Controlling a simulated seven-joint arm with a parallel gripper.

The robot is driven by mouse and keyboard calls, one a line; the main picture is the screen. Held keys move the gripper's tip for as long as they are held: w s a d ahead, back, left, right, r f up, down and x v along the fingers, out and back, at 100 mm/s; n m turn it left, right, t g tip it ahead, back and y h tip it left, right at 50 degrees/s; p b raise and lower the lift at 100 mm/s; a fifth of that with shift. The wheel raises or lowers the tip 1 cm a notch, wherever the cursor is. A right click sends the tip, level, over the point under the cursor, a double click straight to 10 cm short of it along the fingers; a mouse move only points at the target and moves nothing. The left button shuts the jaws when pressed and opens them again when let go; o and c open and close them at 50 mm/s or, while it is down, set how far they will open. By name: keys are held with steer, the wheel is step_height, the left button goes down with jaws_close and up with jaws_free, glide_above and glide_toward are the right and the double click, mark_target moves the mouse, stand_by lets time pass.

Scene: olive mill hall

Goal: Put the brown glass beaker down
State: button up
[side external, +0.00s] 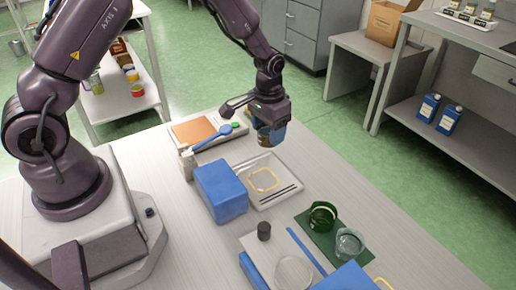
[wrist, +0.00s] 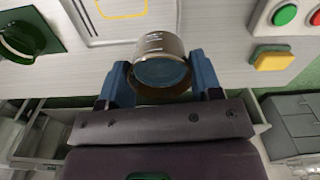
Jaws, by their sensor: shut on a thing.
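The brown glass beaker (side external: 271,135) is held in my gripper (side external: 270,122), above the far side of the table in the side view. In the wrist view my gripper (wrist: 159,82) has its two blue fingers shut on either side of the beaker (wrist: 160,45). The beaker has white markings and its open mouth shows a bluish inside. A white tray (side external: 287,186) with a yellow outlined square lies on the table, nearer the camera than the beaker and apart from it. Part of the tray (wrist: 88,38) shows in the wrist view.
A blue box (side external: 220,191) stands beside the tray. A green mat (side external: 325,250) bears a dark green glass vessel (side external: 323,215) and a clear beaker (side external: 349,243). A blue spoon-like item (side external: 212,137) lies near a brown-topped board (side external: 200,130). The wrist view shows a button box (wrist: 290,15) at right.

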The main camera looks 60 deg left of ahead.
steer(key=w+a+r, duration=0.2)
steer(key=a, duration=0.5)
steer(key=m, duration=0.1)
glide_above(257, 144)
step_height(257, 144, down, 5)
steer(key=shift+r, duration=0.2)
steer(key=shift+f, duration=2.4)
steer(key=shift+f, duration=0.2)
steer(key=o, duration=0.5)
steer(key=shift+r, duration=0.1)
